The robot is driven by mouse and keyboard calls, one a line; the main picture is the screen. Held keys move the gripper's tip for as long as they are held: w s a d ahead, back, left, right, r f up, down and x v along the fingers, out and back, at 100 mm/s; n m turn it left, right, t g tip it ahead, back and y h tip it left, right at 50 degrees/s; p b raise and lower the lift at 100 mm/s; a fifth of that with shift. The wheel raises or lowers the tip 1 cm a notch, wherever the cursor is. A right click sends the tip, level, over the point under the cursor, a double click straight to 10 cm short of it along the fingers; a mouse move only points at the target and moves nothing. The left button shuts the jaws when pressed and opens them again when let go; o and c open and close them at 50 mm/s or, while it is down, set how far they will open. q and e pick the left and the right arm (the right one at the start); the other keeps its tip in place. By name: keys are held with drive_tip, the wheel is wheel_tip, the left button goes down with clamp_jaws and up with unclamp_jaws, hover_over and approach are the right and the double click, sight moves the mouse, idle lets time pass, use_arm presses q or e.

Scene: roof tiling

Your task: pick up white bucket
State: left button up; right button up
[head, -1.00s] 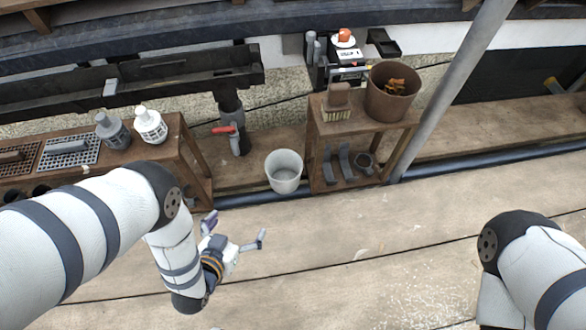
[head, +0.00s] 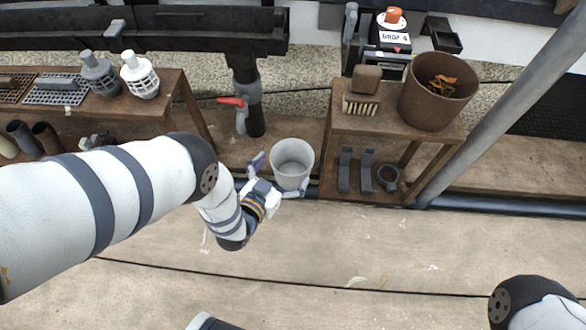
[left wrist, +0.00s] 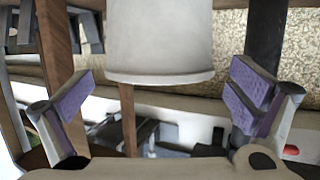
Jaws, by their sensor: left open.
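The white bucket (head: 292,163) stands upright on the wooden planks between the two wooden stands, and looks empty from above. My left gripper (head: 278,178) is open at the near side of the bucket, with one finger to its left and the other at its lower right. In the left wrist view the bucket (left wrist: 160,42) fills the upper middle, and the purple-padded fingers of the left gripper (left wrist: 158,98) stand apart on either side of it. I cannot tell whether a finger touches it. My right gripper is out of view; only part of my right arm shows.
A wooden stand (head: 400,125) to the right holds a brown pot (head: 437,92) and a brush (head: 362,92). A black pipe with a red-handled valve (head: 236,102) stands behind left. Another bench (head: 170,90) is at left.

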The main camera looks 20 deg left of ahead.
use_arm(q)
drive_tip(key=b+x, duration=0.1)
drive_tip(key=x, duration=0.2)
drive_tip(key=shift+c, duration=0.6)
drive_tip(key=c, duration=1.1)
